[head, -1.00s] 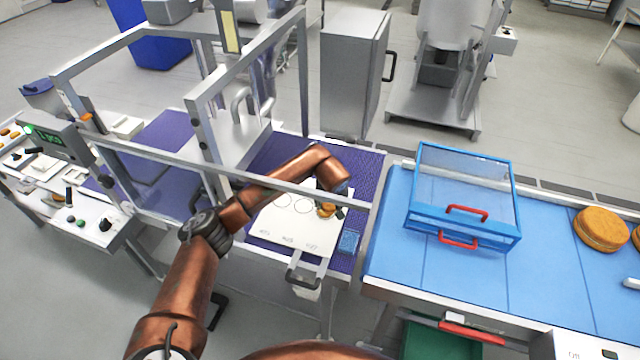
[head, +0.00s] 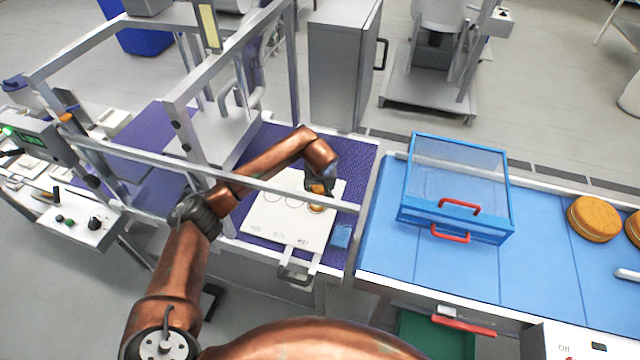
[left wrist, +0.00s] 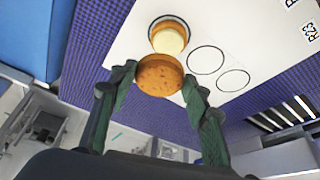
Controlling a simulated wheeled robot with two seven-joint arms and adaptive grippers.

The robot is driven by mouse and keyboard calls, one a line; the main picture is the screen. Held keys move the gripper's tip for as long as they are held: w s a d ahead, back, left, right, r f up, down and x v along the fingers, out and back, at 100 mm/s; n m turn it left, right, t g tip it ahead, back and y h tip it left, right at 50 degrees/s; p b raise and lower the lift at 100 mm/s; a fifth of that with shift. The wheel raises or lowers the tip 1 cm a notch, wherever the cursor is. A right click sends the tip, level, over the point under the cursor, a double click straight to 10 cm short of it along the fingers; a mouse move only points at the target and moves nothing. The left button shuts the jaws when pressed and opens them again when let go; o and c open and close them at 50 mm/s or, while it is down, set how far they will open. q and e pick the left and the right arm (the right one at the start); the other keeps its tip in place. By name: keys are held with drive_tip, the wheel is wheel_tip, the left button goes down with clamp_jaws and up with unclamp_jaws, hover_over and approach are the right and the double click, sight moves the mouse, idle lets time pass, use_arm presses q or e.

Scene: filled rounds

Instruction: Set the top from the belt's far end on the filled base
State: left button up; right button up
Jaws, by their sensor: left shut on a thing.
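My left gripper (head: 319,184) is shut on a round golden-brown top (left wrist: 160,75), which sits between its two dark green fingers (left wrist: 160,90) in the left wrist view. The filled base (left wrist: 168,36), a brown round with pale cream filling on it, stands on a printed circle of the white board (left wrist: 115,50). In the wrist view the held top overlaps the near edge of the base and is not centred on it. In the head view the base (head: 317,208) shows just below the gripper, on the board (head: 275,222). The gap between top and base cannot be told. My right gripper is out of view.
The board lies on a purple belt (head: 357,175), with empty printed circles beside the base. A metal frame rail (head: 262,187) crosses in front of my left arm. A clear blue-framed box (head: 458,185) and brown rounds (head: 594,219) are on the blue belt (head: 390,240) at right.

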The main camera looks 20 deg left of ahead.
use_arm(q)
drive_tip(key=shift+w+a, duration=0.3)
drive_tip(key=shift+a, duration=0.2)
drive_tip(key=shift+s+a+f+b, duration=0.1)
drive_tip(key=shift+s+f+b, duration=0.1)
drive_tip(key=shift+f, duration=0.15)
drive_tip(key=shift+s+f+b, duration=0.1)
drive_tip(key=shift+f+b, duration=0.1)
drive_tip(key=shift+f, duration=0.1)
drive_tip(key=shift+w+d+f+b, duration=0.1)
drive_tip(key=shift+d+f+b, duration=0.1)
drive_tip(key=shift+f, duration=0.45)
drive_tip(key=shift+w+d+f+b, duration=0.1)
drive_tip(key=shift+f+b, duration=0.05)
drive_tip(key=shift+f, duration=0.45)
drive_tip(key=shift+s+a+f+b, duration=0.1)
drive_tip(key=shift+a+f+b, duration=0.05)
drive_tip(key=shift+f+b, duration=0.5)
drive_tip(key=shift+s, duration=0.15)
drive_tip(key=shift+f, duration=0.25)
